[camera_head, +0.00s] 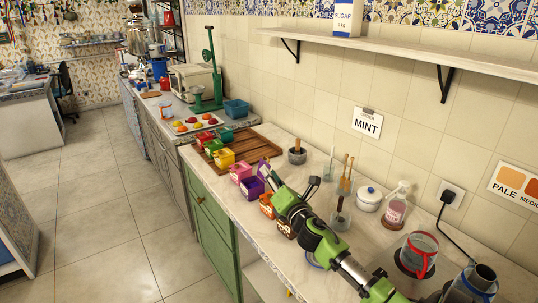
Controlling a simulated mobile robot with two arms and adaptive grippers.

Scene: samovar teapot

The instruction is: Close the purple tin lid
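The purple tin (252,189) stands on the counter in a row of small coloured tins. What looks like its purple lid (263,168) stands raised at the tin's back right side, partly hidden by my gripper. My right gripper (288,180) comes in from the lower right, just right of the purple tin. Its dark fingers look spread apart, with one close to the lid; I cannot tell whether it touches. Nothing shows held between them. My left gripper is not in view.
A pink tin (240,172) and an orange tin (267,206) flank the purple one. A wooden tray (258,143) lies behind. A mortar (297,155), a white lidded pot (369,199) and a spray bottle (396,208) stand along the wall. A shelf (390,48) hangs above.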

